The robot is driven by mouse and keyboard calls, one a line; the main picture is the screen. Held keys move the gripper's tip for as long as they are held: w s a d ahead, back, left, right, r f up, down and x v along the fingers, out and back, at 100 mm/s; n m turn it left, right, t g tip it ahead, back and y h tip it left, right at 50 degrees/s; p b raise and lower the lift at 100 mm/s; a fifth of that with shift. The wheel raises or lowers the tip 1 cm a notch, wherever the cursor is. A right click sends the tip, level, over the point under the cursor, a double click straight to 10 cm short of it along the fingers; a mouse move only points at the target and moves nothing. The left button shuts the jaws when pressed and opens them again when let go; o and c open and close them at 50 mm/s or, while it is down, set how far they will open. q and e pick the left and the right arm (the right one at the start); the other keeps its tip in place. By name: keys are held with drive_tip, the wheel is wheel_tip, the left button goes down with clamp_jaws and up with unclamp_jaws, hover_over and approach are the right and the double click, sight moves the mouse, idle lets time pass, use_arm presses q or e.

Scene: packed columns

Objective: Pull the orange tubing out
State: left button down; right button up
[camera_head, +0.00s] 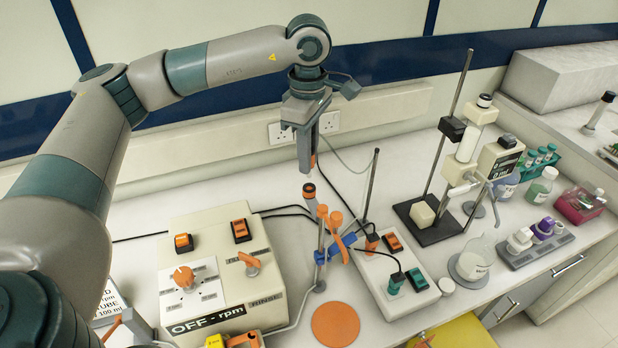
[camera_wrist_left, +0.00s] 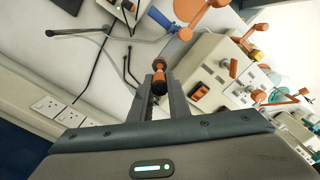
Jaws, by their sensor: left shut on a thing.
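My left gripper (camera_head: 308,168) points straight down above the bench, behind the blue and orange clamp stand. In the left wrist view its fingers (camera_wrist_left: 158,98) are shut on a short orange-and-black cylindrical piece (camera_wrist_left: 158,82). This piece also shows below the fingertips in the head view (camera_head: 310,190), its lower end close to the orange clamp parts (camera_head: 335,222). I cannot tell whether it touches them, or whether it is the orange tubing; no long orange tube stands out. My right gripper is not in view.
A cream pump box (camera_head: 215,255) with orange knobs stands left of the clamp. A second box (camera_head: 390,268) with switches stands to the right, beside a thin post (camera_head: 371,185). Black cables (camera_head: 285,209) cross the bench behind them. An orange disc (camera_head: 335,323) lies in front.

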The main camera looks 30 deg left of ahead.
use_arm(q)
drive_tip(key=shift+r+p, duration=0.45)
drive_tip(key=shift+r, duration=1.15)
